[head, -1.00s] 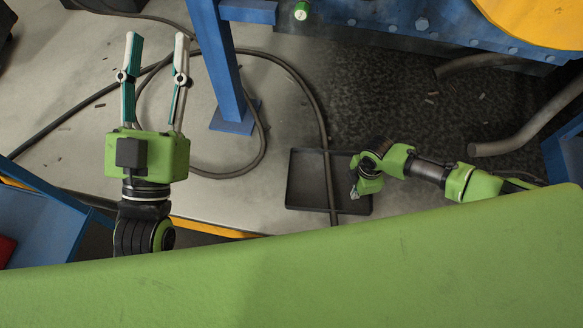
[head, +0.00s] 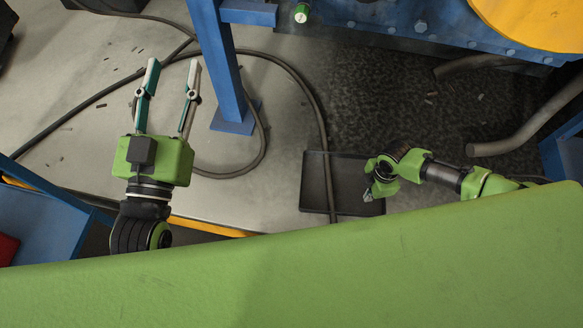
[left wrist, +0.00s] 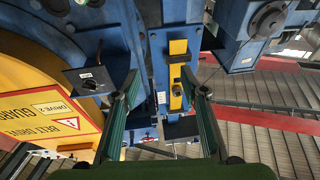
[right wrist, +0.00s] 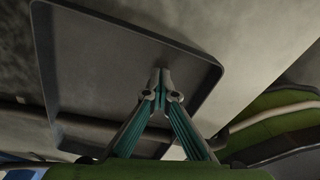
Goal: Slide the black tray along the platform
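The black tray (head: 318,185) is a shallow rectangle with a raised rim, lying on the pale grey platform (head: 270,195) in the head view. A dark cable crosses the picture over it. My right gripper (head: 368,194) is over the tray's right part. In the right wrist view the tray (right wrist: 95,60) fills much of the picture, and my right gripper's fingertips (right wrist: 160,77) meet inside its outline. I cannot tell whether they touch the tray floor. My left gripper (head: 173,65) is open and empty, away from the tray; its fingers also show in the left wrist view (left wrist: 158,90).
A blue post (head: 228,70) stands on the platform between my arms. Dark cable (head: 265,150) loops around it. Blue machinery (head: 400,25) lies along the back, with a thick pipe (head: 530,130) at right. A yellow-orange edge (head: 205,226) borders the platform's near side.

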